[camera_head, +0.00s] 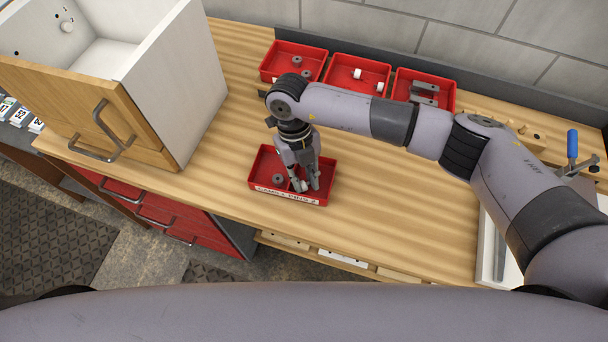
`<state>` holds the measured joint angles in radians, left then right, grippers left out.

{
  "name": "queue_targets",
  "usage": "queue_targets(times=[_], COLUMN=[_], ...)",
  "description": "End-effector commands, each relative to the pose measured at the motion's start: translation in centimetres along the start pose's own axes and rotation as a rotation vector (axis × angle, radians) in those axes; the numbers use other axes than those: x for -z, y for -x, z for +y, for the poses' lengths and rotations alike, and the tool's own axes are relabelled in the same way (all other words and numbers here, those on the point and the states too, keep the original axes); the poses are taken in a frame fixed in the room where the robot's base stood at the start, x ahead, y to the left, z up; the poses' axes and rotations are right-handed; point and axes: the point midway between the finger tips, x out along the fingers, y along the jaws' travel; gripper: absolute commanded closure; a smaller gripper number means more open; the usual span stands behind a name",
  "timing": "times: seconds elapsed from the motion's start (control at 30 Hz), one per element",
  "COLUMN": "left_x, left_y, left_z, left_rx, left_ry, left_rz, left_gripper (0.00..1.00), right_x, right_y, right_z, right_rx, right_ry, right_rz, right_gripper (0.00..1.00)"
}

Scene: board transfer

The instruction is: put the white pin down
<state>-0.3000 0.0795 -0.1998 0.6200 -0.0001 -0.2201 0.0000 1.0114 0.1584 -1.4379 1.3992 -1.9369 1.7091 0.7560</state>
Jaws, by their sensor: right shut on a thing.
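My right gripper (305,186) points down into the small red tray (326,172) at the front middle of the wooden bench. Its fingers are low inside the tray, near its labelled front wall, and shut on a small pale thing that looks like the white pin. The fingers hide most of it, and I cannot tell whether it touches the tray floor. A grey round part (278,180) lies in the tray left of the fingers. My left gripper is not in view.
Three red trays stand along the back: one with grey round parts (268,66), one with white pins (358,74), one with grey metal pieces (424,98). A white-sided cabinet (180,80) stands left. A blue-handled clamp (572,145) is at right. The bench (390,220) is clear right of the front tray.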

Motion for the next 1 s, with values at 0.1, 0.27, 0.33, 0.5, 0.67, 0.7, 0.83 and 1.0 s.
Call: queue_targets(times=[0.1,0.27,0.33,0.5,0.67,0.7,0.83,1.0], left_x=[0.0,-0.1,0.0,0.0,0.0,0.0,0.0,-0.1], left_y=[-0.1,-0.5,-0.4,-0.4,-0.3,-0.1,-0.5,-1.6], left_z=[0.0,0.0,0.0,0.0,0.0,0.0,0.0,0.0], left_rx=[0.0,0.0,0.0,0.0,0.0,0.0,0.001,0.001], left_ry=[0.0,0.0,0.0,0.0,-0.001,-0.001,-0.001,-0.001], left_rz=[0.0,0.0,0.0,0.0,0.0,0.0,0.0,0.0], left_gripper=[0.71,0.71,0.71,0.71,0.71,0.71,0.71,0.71], right_x=[0.0,-0.1,-0.1,-0.1,-0.1,0.0,-0.2,-0.2], right_y=[0.0,-0.4,-0.2,-0.2,-0.2,0.0,0.9,4.2], right_z=[0.0,0.0,0.0,0.0,0.0,0.0,0.0,0.0], right_rx=[0.0,-0.001,-0.001,-0.001,-0.001,-0.001,-0.001,0.0], right_ry=[0.0,0.0,0.0,0.0,0.0,0.0,0.0,0.001], right_rz=[0.0,0.0,0.0,0.0,0.0,0.0,-0.004,-0.006], right_gripper=[0.9,0.79,0.74,0.71,0.71,0.71,0.71,0.71])
